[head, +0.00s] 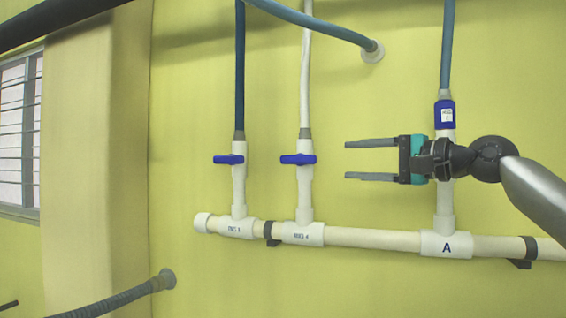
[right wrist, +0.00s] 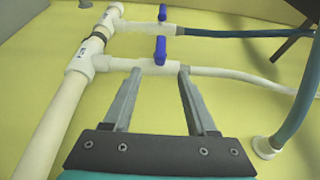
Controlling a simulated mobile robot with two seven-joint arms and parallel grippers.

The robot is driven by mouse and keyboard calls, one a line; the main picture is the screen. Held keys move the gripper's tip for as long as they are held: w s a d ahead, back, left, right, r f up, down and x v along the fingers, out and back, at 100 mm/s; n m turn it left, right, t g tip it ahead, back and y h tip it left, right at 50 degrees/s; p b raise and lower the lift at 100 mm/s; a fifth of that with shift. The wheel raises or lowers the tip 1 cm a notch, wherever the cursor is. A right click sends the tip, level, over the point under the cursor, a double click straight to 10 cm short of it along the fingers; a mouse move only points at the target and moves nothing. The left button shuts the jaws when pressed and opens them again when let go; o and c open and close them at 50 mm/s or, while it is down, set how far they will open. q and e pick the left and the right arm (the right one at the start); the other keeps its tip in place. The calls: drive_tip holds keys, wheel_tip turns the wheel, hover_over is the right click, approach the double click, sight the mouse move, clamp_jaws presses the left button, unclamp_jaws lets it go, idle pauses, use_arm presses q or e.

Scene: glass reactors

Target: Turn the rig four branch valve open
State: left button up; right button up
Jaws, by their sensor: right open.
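The rig four branch valve has a blue handle (head: 298,159) on the middle white branch, above the tee marked RIG 4 (head: 303,235). The handle lies level, crosswise to its upright pipe. My right gripper (head: 346,160) is open and empty, to the right of this handle at about the same height, with its fingers pointing left. In the right wrist view the blue handle (right wrist: 160,50) sits just beyond and between the two fingertips, with a gap. My left gripper is not seen.
A second blue handle (head: 229,159) is on the branch to the left, also crosswise. A blue valve (head: 445,114) on branch A (head: 446,244) stands behind my right wrist. A white manifold pipe (head: 372,238) runs below. A blue hose (head: 315,20) crosses above.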

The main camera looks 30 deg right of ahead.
drive_tip(key=p, duration=0.7)
approach(298, 165)
drive_tip(key=shift+w+a+r, duration=0.1)
drive_tip(key=shift+a+r, duration=0.1)
drive_tip(key=shift+r, duration=0.25)
drive_tip(key=shift+a+r, duration=0.25)
drive_tip(key=shift+r, duration=0.25)
drive_tip(key=p+x, duration=0.1)
drive_tip(key=x, duration=0.2)
drive_tip(key=p+x, duration=0.2)
drive_tip(key=x, duration=0.2)
drive_tip(key=shift+w+f, duration=0.2)
drive_tip(key=shift+f, duration=0.05)
drive_tip(key=shift+w+a+f+p, duration=0.1)
drive_tip(key=shift+w+a+p, duration=0.2)
drive_tip(key=shift+w, duration=0.4)
clamp_jaws()
